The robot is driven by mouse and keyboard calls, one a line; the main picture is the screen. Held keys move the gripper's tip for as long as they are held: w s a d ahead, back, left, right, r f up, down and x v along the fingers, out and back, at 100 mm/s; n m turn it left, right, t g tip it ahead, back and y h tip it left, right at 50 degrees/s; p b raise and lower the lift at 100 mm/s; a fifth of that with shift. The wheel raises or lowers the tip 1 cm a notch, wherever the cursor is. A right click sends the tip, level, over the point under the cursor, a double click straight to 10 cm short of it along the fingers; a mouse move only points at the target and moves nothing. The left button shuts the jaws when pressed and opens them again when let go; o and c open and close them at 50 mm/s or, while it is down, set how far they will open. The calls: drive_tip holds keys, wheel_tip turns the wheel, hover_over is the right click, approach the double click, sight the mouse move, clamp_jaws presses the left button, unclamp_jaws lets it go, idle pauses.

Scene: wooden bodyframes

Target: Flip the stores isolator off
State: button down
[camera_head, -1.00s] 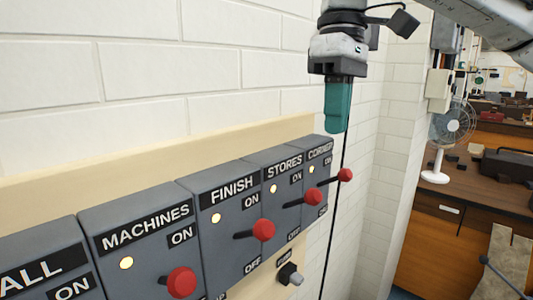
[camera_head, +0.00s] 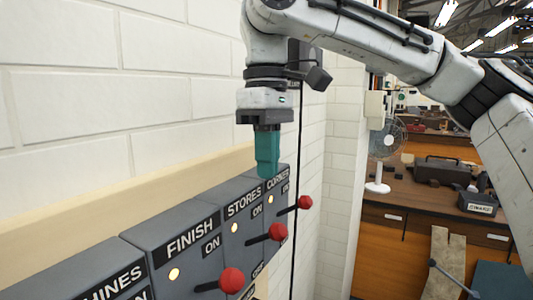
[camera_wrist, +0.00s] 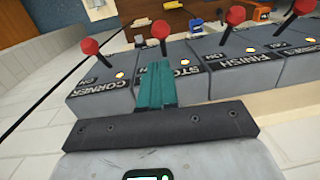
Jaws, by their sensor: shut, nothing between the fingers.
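The stores isolator (camera_head: 243,235) is a grey box labelled STORES with a lit yellow lamp. Its black lever with a red ball (camera_head: 278,232) sticks out from the box front. In the wrist view its red ball (camera_wrist: 161,29) is just beyond my fingertips, and the fingers partly cover its label. My gripper (camera_head: 267,172) has teal fingers, shut and empty, pointing down at the top of the boxes near STORES and CORNER. In the wrist view my gripper (camera_wrist: 155,70) hangs over the box tops, apart from the red ball. Whether the fingers touch a box is unclear.
The CORNER lever (camera_head: 305,202) and the FINISH lever (camera_head: 231,281) flank the stores lever closely. The boxes sit on a cream board (camera_head: 120,211) against a white brick wall. A wooden bench with a white fan (camera_head: 385,150) stands at the right. Open space lies before the levers.

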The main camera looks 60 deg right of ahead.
hover_over(264, 237)
drive_tip(key=d, duration=0.1)
wheel_tip(264, 237, down, 7)
drive_tip(key=shift+d+p, duration=0.15)
drive_tip(key=shift+p, duration=0.15)
